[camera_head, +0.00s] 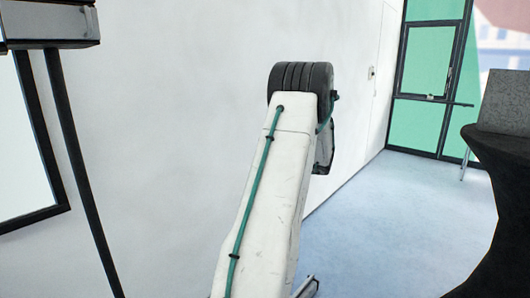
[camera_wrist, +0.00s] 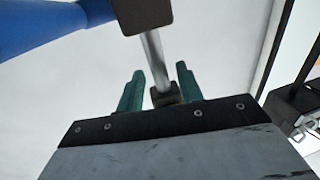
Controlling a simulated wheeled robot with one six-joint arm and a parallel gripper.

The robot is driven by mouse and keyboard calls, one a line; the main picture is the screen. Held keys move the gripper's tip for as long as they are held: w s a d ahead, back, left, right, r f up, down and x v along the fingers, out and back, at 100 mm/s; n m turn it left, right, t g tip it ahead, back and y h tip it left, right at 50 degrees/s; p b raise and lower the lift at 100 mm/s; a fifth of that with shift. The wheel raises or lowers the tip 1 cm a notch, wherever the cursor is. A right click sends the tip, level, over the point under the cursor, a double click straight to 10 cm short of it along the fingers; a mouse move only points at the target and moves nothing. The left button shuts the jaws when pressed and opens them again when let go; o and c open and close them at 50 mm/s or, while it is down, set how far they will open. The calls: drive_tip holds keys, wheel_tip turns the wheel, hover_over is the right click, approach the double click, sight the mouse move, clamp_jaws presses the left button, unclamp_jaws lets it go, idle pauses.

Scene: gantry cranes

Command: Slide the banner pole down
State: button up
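In the wrist view, a silver pole (camera_wrist: 153,58) runs down from a dark block (camera_wrist: 142,14) to a smaller dark end piece (camera_wrist: 164,95). It looks like the banner pole, though I cannot be sure. My gripper (camera_wrist: 158,78) has two teal fingers, spread apart, one on each side of the pole's lower end. A gap shows beside the left finger; whether the right finger touches the end piece I cannot tell. In the head view my white arm hides the gripper and this pole.
A blue shape (camera_wrist: 50,28) is at the wrist view's upper left. In the head view, a black post (camera_head: 75,165) under a grey box (camera_head: 50,24) stands at left by the white wall. A black-draped table (camera_head: 505,170) and grey chair (camera_head: 505,100) are right; blue floor (camera_head: 375,225) is clear.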

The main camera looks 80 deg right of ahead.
drive_tip(key=v, duration=0.6)
